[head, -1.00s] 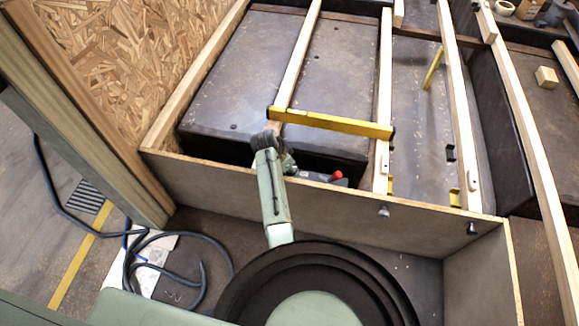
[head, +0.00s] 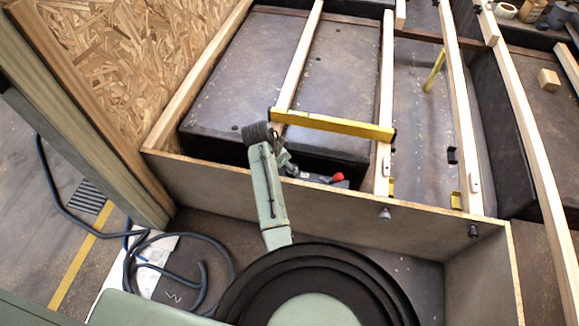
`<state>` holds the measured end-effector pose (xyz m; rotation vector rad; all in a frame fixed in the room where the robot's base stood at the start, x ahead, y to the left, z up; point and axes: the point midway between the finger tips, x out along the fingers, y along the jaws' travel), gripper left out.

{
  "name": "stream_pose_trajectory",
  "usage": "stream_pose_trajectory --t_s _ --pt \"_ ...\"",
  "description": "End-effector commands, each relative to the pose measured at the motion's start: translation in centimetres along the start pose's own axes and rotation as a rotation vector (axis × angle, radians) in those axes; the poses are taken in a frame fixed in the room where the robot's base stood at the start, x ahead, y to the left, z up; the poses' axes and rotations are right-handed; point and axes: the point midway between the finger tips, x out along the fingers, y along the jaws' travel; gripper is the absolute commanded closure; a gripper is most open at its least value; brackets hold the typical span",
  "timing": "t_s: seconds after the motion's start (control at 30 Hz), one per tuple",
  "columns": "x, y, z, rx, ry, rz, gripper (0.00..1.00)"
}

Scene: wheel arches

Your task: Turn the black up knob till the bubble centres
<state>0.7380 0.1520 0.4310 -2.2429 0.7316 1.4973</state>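A yellow spirit level (head: 335,123) lies across two pale timber rails of the frame. Its bubble is too small to make out. Two small dark knobs stick out of the front board, one left (head: 385,214) and one right (head: 473,230). A red knob (head: 338,177) sits on a dark box just behind that board, partly hidden. I cannot tell which of these, if any, is the black up knob. My pale green arm rises from the lower middle and bends at the board's left part.
The front board (head: 330,212) stands between my base and the framed bay. Timber rails (head: 383,90) run away from me. A chipboard wall (head: 130,60) and post close off the left. A dark hose (head: 205,250) lies on the floor at left. A wood block (head: 548,79) lies far right.

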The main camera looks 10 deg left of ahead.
Motion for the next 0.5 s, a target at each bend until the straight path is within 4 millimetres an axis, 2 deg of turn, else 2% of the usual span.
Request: stream_pose_trajectory --t_s 0.1,0.2,0.33,0.5 --pt "-2.5 -0.1 0.0 -0.001 0.002 -0.003 0.41" --pt "-4.0 -0.1 0.0 -0.001 0.001 -0.002 0.41" --pt "-5.2 -0.1 0.0 -0.001 0.001 -0.001 0.41" --pt "-5.7 0.0 0.0 -0.001 0.000 0.000 0.41"
